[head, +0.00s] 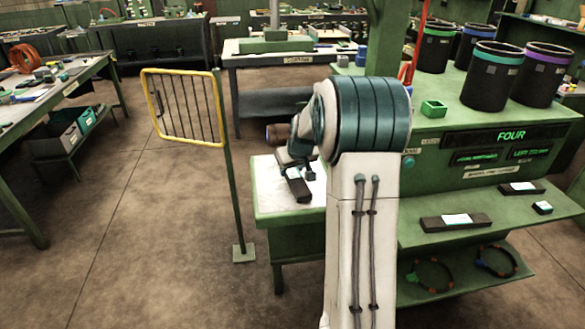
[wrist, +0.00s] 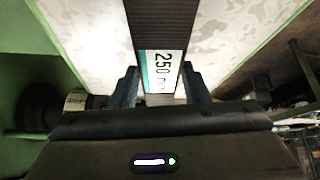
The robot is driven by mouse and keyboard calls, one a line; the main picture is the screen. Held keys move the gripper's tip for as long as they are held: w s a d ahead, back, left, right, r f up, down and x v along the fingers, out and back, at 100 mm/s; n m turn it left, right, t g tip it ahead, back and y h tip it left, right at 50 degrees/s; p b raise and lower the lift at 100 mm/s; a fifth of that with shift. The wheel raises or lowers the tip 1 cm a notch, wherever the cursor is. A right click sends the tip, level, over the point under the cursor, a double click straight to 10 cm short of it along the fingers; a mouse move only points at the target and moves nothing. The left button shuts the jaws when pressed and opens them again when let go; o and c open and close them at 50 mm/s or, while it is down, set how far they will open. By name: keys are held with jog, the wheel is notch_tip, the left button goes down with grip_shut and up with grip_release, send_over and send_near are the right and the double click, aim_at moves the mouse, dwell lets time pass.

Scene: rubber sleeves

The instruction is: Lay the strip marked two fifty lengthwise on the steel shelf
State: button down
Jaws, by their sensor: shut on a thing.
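In the head view my gripper (head: 294,168) is partly hidden by my arm, and the dark strip (head: 298,190) hangs over a pale-topped green bench (head: 262,208). I cannot tell whether the strip touches the bench top. A green shelf (head: 415,235) juts out at the right below the FOUR sign; I cannot tell if it is the steel shelf.
Another dark strip (head: 455,222) with a white label and smaller dark pieces (head: 521,188) lie on the green shelf. Rings (head: 428,274) lie on the board below. Black bins (head: 484,78) stand above. A yellow-framed gate (head: 185,143) stands left of the bench. Open floor lies farther left.

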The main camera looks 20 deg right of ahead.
jog(key=shift+f+b, duration=0.35)
jog(key=shift+f, duration=0.05)
jog(key=c, duration=0.7)
grip_release()
jog(key=shift+r, duration=0.1)
